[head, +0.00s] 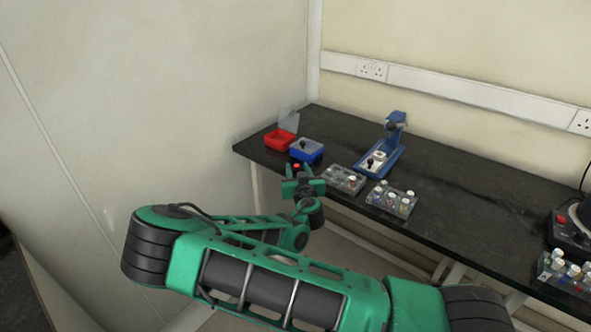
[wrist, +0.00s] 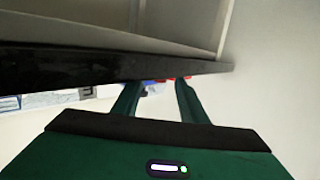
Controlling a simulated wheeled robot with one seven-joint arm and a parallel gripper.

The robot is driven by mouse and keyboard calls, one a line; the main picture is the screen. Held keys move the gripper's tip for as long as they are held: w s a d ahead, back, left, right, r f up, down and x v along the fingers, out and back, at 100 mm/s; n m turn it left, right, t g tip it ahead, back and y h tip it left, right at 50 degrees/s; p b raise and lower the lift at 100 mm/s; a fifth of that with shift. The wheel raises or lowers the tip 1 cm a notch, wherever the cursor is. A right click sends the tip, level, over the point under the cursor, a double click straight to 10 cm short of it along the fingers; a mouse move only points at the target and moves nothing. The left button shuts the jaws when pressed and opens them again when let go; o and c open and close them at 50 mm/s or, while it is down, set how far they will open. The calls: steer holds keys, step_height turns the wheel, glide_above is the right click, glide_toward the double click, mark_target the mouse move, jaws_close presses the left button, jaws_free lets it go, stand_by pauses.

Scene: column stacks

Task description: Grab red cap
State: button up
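A small red cap (head: 297,166) shows at the left front part of the dark bench, just beyond my gripper (head: 302,174). My gripper is at the bench's front edge, and its two green fingers stand apart. In the wrist view the fingers of my gripper (wrist: 158,85) are also apart, with no object clearly held. What the cap sits on is partly hidden by my gripper.
A red tray (head: 280,138) and a blue tray (head: 318,150) stand behind the cap. Clear racks with vials (head: 345,180) (head: 391,199) and a blue stand (head: 393,140) are to the right. The dark bench edge (wrist: 60,68) crosses the wrist view. A wall is at left.

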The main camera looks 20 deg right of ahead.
jaws_close()
steer(key=shift+r, duration=0.15)
stand_by(0.5)
